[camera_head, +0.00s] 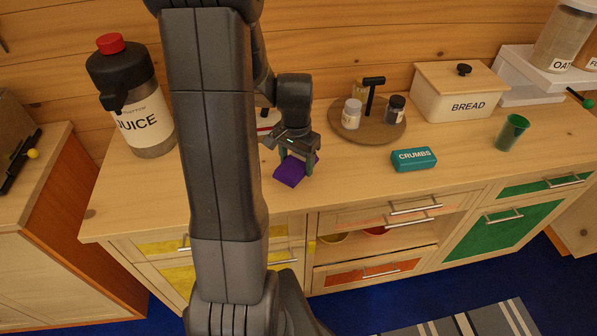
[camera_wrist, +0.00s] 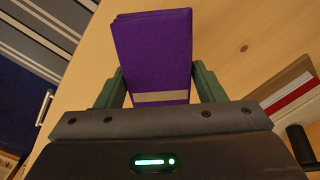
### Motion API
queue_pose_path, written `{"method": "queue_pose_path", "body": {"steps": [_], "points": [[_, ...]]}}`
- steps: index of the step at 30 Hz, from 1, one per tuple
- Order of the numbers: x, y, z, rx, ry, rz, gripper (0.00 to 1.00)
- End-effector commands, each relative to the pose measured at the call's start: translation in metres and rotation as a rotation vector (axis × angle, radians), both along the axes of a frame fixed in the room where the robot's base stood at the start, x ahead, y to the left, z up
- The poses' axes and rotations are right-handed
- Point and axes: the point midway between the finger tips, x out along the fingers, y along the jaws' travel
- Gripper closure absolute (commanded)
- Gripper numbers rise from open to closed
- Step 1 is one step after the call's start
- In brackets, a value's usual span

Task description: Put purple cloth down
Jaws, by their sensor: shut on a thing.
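The purple cloth (camera_head: 291,171) is a folded block just at the wooden counter's (camera_head: 350,180) top, near its front edge, in the head view. In the wrist view the cloth (camera_wrist: 153,50) fills the space between the two green fingers, with a pale stripe on its near end. My gripper (camera_head: 297,160) points down and is shut on the cloth. It also shows in the wrist view (camera_wrist: 160,88). I cannot tell whether the cloth touches the counter.
A juice dispenser (camera_head: 135,105) stands left. A round board (camera_head: 367,130) with two shakers and a T-handled stand is behind right. A teal crumbs box (camera_head: 414,159), bread box (camera_head: 455,92) and green cup (camera_head: 511,132) are farther right. Counter between cloth and crumbs box is clear.

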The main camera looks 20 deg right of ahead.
Motion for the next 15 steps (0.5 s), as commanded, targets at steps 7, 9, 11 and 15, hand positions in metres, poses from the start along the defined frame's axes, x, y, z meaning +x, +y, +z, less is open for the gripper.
{"method": "queue_pose_path", "body": {"steps": [7,9,11,15], "points": [[-0.001,0.000,-0.026,0.002,0.004,0.000,0.59],[-0.001,0.000,-0.035,0.001,0.002,0.000,0.59],[0.000,0.000,-0.040,0.001,0.002,0.000,0.59],[0.000,0.000,-0.043,0.000,-0.001,0.000,0.59]]}}
